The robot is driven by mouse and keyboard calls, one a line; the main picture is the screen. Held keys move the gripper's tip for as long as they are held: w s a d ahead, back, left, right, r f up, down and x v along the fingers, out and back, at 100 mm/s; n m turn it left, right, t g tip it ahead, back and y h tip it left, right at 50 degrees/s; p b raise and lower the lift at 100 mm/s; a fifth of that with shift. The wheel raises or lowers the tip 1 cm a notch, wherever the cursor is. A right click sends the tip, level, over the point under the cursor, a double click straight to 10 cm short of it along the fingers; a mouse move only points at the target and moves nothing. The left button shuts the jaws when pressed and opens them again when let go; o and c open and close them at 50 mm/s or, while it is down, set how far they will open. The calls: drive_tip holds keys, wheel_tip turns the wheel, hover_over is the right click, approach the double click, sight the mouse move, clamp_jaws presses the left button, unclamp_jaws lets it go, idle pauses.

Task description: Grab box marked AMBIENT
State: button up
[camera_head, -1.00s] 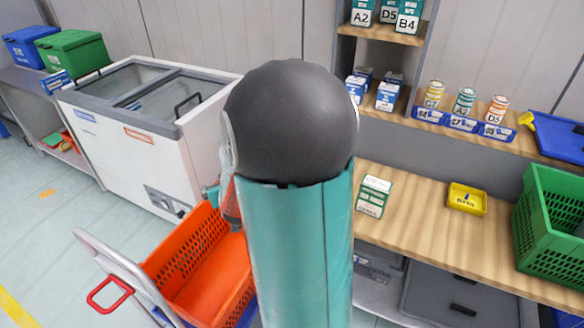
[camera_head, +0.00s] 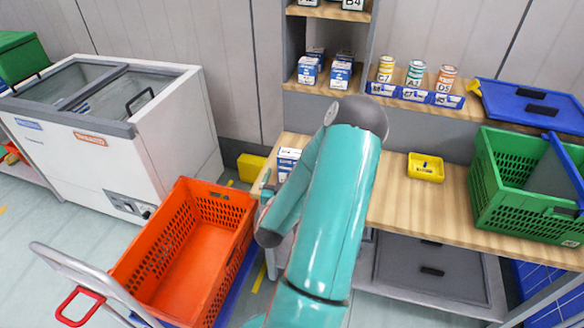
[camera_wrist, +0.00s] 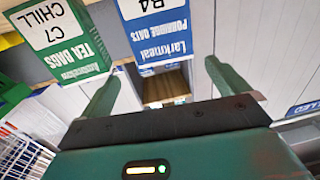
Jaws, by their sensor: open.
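No label reading AMBIENT is legible. In the wrist view a blue Larkmeal porridge oats box (camera_wrist: 158,22) appears upside down; its white label is cut off by the frame edge after "B4". Beside it a green tea bags box (camera_wrist: 65,40) reads "C7 CHILL". My gripper (camera_wrist: 160,88) is open and empty, its green fingers spread, with the boxes beyond them. In the head view a white and blue box (camera_head: 287,160) stands at the bench's left end, partly behind my arm. My gripper is mostly hidden there by my arm.
An orange tote (camera_head: 180,250) on a cart stands left of the bench (camera_head: 400,215), before a white freezer (camera_head: 100,165). A yellow bin (camera_head: 425,168) and green crate (camera_head: 485,195) are on the bench. Small boxes (camera_head: 340,73) and cans (camera_head: 415,72) stand on shelves above.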

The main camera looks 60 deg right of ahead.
sight(290, 161)
drive_tip(key=x, duration=1)
drive_tip(key=shift+w+d+r, duration=0.1)
drive_tip(key=shift+w, duration=0.15)
drive_tip(key=c, duration=1.3)
drive_tip(key=shift+r, duration=0.1)
